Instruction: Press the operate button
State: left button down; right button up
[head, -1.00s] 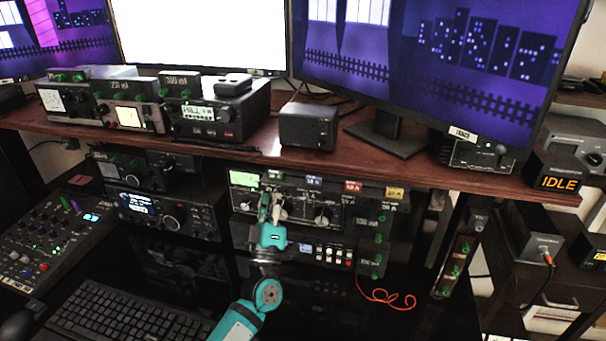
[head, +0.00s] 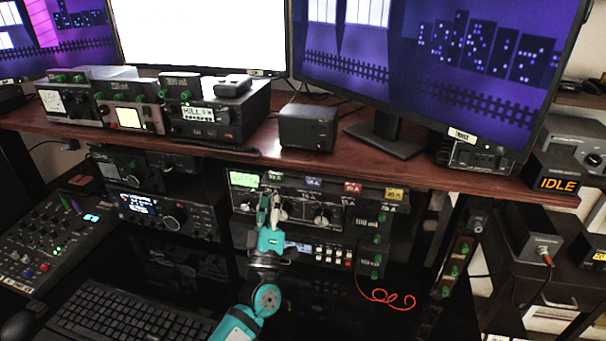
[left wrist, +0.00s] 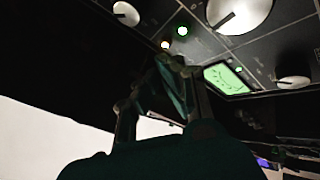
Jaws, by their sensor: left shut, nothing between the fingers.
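The tuner (head: 340,205), a dark unit with a green screen (head: 244,180) and large pale knobs (head: 322,214), sits under the shelf. My left gripper (head: 269,198), on a teal arm, is shut and empty in front of its left part, covering some of the panel. In the left wrist view the fingertips (left wrist: 178,62) are close to the panel, near a small pale round button or lamp (left wrist: 165,45) and a green-lit one (left wrist: 182,30). The green screen (left wrist: 226,78) is to their right. I cannot read which one is the operate button, nor tell whether the fingers touch the panel. My right gripper is out of view.
A small display (head: 558,183) at the right reads IDLE. The shelf edge (head: 300,172) overhangs the tuner. A unit with several small buttons (head: 333,254) is below it. A keyboard (head: 130,315), a mixer (head: 45,240) and a red cable (head: 388,298) are around the desk.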

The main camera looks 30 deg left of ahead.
pick_arm(q)
jog(key=s, duration=0.3)
jog(key=s+d+p, duration=0.1)
jog(key=s, duration=0.1)
jog(key=shift+s+d+p, duration=0.2)
jog(key=shift+s+p, duration=0.1)
jog(key=shift+s, duration=0.1)
dwell(0.4)
